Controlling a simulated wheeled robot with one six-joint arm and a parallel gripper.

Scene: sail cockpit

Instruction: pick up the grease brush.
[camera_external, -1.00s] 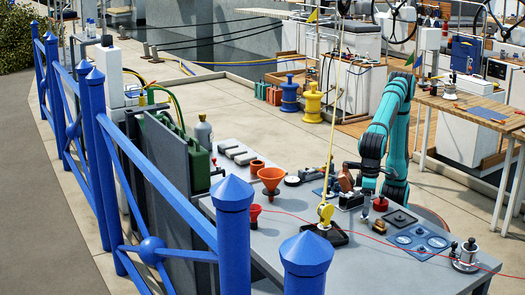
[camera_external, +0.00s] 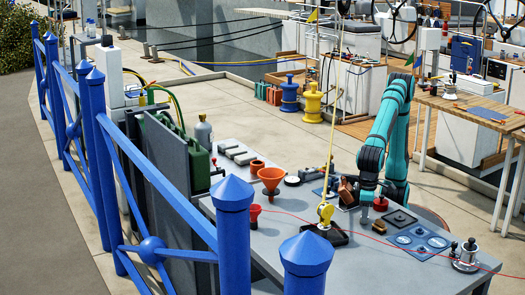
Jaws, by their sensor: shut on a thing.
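My gripper (camera_external: 366,203) is at the lower end of the teal arm, pointing down over the right half of the grey table (camera_external: 285,240). It is shut on a small, thin thing that I take to be the grease brush (camera_external: 365,216). The brush shows only as a small pale piece below the jaws, close to the table top. Its shape is mostly hidden by the gripper, and I cannot tell whether it touches the table.
A brown block (camera_external: 346,190) stands just left of my gripper and a red round thing (camera_external: 380,204) just right. A yellow pulley block (camera_external: 325,212) on a dark base, an orange funnel (camera_external: 271,180) and blue mats (camera_external: 420,243) are nearby. A red line crosses the table.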

